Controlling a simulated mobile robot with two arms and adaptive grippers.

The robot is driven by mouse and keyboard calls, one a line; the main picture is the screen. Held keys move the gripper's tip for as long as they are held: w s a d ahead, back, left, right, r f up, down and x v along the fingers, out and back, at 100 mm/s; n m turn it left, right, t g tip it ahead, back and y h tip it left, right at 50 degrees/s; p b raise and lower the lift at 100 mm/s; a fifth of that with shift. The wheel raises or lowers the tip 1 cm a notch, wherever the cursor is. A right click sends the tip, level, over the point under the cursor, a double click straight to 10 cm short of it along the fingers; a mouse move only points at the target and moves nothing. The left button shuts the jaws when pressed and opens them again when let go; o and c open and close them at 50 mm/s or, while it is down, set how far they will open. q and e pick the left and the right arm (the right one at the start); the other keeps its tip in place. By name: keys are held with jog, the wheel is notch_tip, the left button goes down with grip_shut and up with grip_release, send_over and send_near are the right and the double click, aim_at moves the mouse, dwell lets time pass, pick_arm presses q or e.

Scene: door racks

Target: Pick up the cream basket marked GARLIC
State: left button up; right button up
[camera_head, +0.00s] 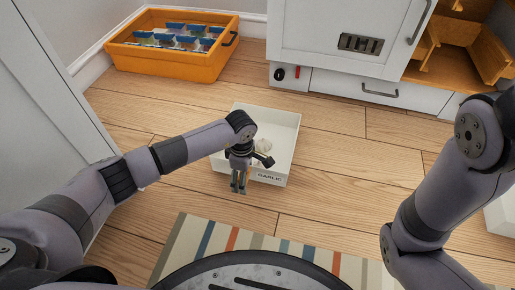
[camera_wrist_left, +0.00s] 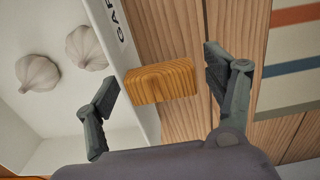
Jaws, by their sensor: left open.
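The cream basket (camera_head: 284,133) marked GARLIC stands on the wooden floor, holding garlic bulbs (camera_head: 264,146). In the left wrist view its wall (camera_wrist_left: 138,95) carries part of the label, and two bulbs (camera_wrist_left: 38,73) show inside. A wooden handle (camera_wrist_left: 160,82) sticks out from its front wall. My left gripper (camera_head: 241,188) points down at the basket's front side, left of the label. In the wrist view its open fingers are on either side of the handle, with gaps to both; one finger overlaps the basket wall in the picture. My right gripper is out of view.
An orange crate (camera_head: 168,62) with several packets stands at the back left. A white cabinet (camera_head: 330,45) with a drawer (camera_head: 365,90) is behind the basket, with wooden shelving (camera_head: 455,60) beside it. A striped rug (camera_head: 195,240) lies in front. Floor right of the basket is clear.

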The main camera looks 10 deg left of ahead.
pick_arm(q)
jog(key=shift+c, duration=0.2)
jog(key=c, duration=1.5)
jog(key=shift+c, duration=0.3)
jog(key=shift+r, duration=0.15)
